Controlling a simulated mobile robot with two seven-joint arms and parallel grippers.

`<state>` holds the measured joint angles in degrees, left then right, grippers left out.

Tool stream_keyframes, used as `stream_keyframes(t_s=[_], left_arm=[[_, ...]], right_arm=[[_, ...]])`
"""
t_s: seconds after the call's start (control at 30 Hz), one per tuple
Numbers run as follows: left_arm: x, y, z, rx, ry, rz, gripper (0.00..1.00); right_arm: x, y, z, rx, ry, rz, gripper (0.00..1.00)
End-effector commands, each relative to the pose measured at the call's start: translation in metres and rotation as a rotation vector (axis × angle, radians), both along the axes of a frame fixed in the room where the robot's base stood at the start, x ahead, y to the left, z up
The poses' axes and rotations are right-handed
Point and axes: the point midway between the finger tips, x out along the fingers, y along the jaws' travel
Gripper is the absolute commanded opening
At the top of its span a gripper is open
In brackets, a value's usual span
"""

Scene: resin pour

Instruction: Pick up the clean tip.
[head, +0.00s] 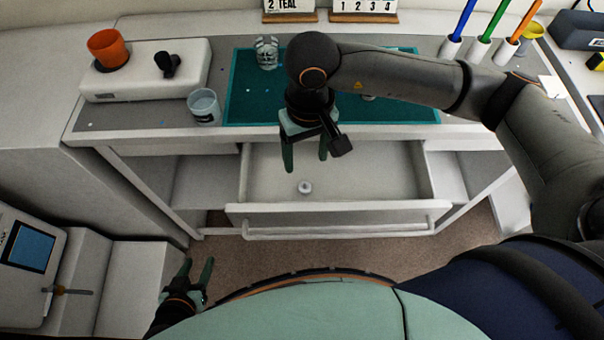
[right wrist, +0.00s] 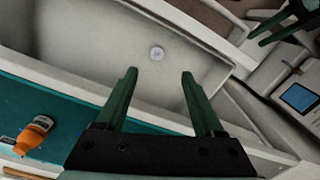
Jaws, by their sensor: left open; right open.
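A small round white piece, which looks like the clean tip (head: 305,187), lies on the floor of the open drawer (head: 385,185). It also shows in the right wrist view (right wrist: 157,53), just beyond and between my fingertips. My right gripper (head: 305,163) is open and empty above the drawer, pointing down. The piece is apart from its fingers (right wrist: 159,73). My left gripper (head: 199,264) is open and empty at the lower left, low in front of the bench. It also shows at the top right of the right wrist view (right wrist: 270,25).
A teal mat (head: 240,105) lies on the bench with a grey cup (head: 204,106) beside it. A white device (head: 130,84) holds an orange cup (head: 108,48). An orange bottle (right wrist: 36,133) is on the mat. The drawer front (head: 335,214) bounds the near side; the drawer floor is otherwise clear.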

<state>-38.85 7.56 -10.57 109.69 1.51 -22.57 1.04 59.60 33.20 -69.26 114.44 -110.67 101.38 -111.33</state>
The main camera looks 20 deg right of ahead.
Motion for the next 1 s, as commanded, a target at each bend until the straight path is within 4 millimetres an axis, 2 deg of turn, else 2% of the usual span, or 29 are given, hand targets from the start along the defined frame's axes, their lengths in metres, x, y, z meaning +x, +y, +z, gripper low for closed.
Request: stream_keyframes(t_s=[0.13,0.4,0.67,0.9,1.0], left_arm=[[0.0,0.0,0.002,0.0,0.0,0.0,0.5],[0.0,0.0,0.007,0.0,0.0,0.0,0.5],[0.0,0.0,0.01,0.001,0.001,0.001,0.5],[0.0,0.0,0.016,0.001,0.001,0.001,0.5],[0.0,0.0,0.016,0.001,0.001,0.001,0.5]], right_arm=[[0.004,-0.007,-0.011,-0.034,-0.017,0.014,0.7],[0.004,-0.006,-0.059,-0.03,-0.014,0.012,0.7],[0.005,-0.004,-0.079,-0.027,-0.014,0.013,0.7],[0.01,-0.001,-0.114,-0.026,-0.014,0.012,0.7],[0.01,-0.001,-0.122,-0.026,-0.016,0.012,0.7]])
